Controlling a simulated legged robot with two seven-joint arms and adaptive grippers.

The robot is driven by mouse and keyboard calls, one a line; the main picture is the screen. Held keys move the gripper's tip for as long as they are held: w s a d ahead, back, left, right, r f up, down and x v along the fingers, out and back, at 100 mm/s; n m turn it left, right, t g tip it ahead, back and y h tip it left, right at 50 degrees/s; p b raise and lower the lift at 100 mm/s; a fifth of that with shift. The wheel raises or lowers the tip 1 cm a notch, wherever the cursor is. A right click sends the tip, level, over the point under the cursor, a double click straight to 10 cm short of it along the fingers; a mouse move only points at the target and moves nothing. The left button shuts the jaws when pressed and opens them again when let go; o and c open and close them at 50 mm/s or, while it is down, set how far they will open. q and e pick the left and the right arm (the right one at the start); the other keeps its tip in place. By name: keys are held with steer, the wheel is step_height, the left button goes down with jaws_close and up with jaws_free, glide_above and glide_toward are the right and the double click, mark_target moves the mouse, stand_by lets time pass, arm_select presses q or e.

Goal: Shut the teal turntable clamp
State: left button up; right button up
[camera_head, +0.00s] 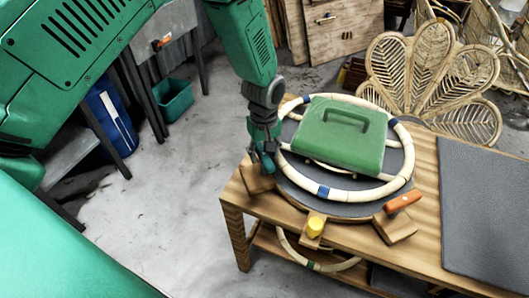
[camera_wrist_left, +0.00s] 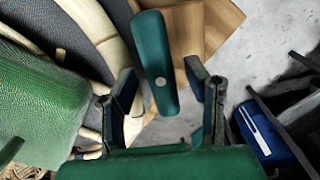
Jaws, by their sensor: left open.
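The teal turntable clamp (camera_wrist_left: 152,50) is a long rounded lever with a pale round spot. In the wrist view it stands out from its wooden block (camera_wrist_left: 225,22), between the two fingers of my left gripper (camera_wrist_left: 161,78). The fingers are open, with a gap on each side of the lever. In the head view my left gripper (camera_head: 262,138) points down at the left edge of the dark round turntable (camera_head: 345,208), over the clamp's wooden block (camera_head: 257,180). The gripper partly hides the teal clamp there. My right gripper is not in view.
A pale rattan ring (camera_head: 345,192) lies on the turntable around a green case-like weight (camera_head: 335,142) with a handle. A yellow clamp (camera_head: 315,226) and an orange clamp (camera_head: 403,201) sit at the front rim. A grey mat (camera_head: 488,215) covers the table's right side.

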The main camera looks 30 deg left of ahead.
arm_select(q)
steer(key=shift+f, duration=0.2)
steer(key=shift+c, duration=0.4)
jaws_close()
